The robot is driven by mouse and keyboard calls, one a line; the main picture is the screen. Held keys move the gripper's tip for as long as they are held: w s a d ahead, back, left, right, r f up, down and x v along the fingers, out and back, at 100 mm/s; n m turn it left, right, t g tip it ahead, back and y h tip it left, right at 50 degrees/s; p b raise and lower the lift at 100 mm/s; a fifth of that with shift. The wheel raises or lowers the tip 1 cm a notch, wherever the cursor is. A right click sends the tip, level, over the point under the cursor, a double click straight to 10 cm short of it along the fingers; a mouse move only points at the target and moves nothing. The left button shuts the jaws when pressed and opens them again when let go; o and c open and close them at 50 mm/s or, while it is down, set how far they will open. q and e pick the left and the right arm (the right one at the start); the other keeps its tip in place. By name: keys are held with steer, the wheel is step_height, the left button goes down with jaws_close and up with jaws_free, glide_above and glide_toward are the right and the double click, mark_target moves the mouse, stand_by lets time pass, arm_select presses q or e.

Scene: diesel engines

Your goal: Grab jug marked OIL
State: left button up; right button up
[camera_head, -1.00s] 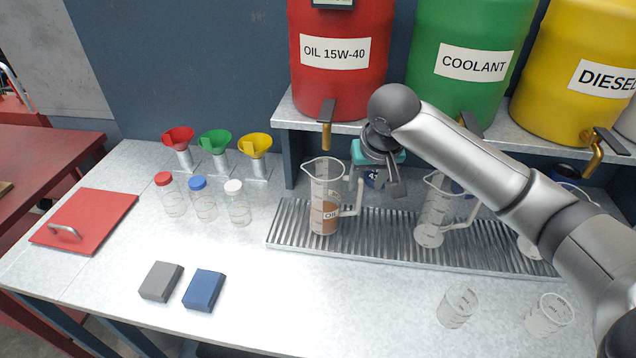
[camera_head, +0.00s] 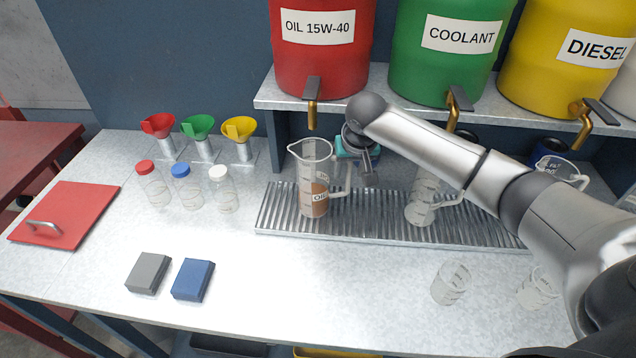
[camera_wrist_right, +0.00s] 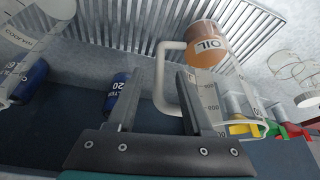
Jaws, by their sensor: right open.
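The clear jug marked OIL (camera_head: 314,180) stands upright on the ribbed drip tray (camera_head: 275,222), below the red drum's tap, with brown liquid in its lower part. Its handle points right, toward my right gripper (camera_head: 362,172). In the right wrist view the OIL jug (camera_wrist_right: 210,48) shows with its pale handle. My left gripper is not in view.
A second clear jug (camera_head: 422,200) stands right of the OIL jug, partly behind my arm. Brass taps hang from the red (camera_head: 320,60), green and yellow drums above. Blue filters (camera_wrist_right: 115,92) stand behind the tray. Clear beakers (camera_head: 450,284) stand in front.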

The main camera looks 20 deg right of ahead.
steer(key=x, duration=0.4)
steer(key=shift+w+d+f+b, duration=0.15)
steer(key=shift+b, duration=0.2)
jaws_close()
stand_by(1.2)
